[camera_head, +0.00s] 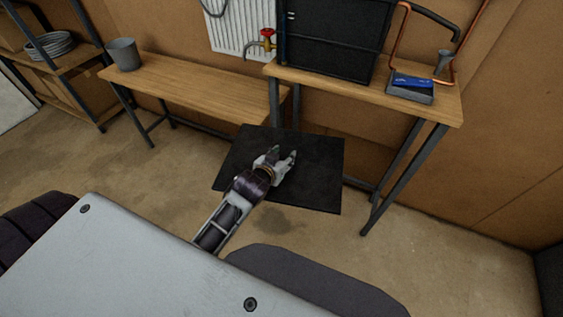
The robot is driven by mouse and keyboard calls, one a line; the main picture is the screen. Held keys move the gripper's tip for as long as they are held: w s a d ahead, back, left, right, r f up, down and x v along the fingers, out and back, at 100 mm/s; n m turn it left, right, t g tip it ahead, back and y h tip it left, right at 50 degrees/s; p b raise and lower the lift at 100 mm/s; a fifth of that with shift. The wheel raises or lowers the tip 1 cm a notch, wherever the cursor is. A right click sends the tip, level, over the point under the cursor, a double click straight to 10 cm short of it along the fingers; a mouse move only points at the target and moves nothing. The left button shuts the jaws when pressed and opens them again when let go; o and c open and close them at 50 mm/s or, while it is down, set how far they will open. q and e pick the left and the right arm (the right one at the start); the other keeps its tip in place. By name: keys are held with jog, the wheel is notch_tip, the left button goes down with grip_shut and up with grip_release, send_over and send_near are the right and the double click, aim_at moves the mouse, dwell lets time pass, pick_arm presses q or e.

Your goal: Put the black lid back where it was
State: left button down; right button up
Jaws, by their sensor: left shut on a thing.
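My left gripper (284,154) is in front of the dark flat square panel (318,182) in the middle of the view. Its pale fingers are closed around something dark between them. My right gripper is not in view.
A lower wooden bench (190,88) with a grey cup (124,54) stands to the left. A red-handled tap (267,36) is at the radiator's left. A blue item (411,81) lies on a grey box to its right. A damp patch (265,230) marks the floor.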

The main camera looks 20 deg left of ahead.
pick_arm(q)
jog(key=w+r, duration=0.4)
jog(key=r, duration=0.6)
jog(key=w+r+p, duration=0.1)
jog(key=w+r, duration=0.3)
jog(key=r, duration=0.6)
jog(key=w+r, duration=0.4)
jog(key=r, duration=0.7)
notch_tip(320, 180, up, 43)
jog(key=m+h+p, duration=0.1)
jog(key=h+p, duration=0.1)
jog(key=p, duration=0.1)
jog(key=w+f, duration=0.4)
jog(key=f, duration=0.6)
jog(key=w+f+m, duration=0.1)
jog(key=w+f, duration=0.3)
jog(key=f, duration=0.6)
jog(key=shift+d+f+m+h, duration=0.2)
jog(key=shift+m+h, duration=0.1)
jog(key=shift+h, duration=0.1)
jog(key=shift+r, duration=0.1)
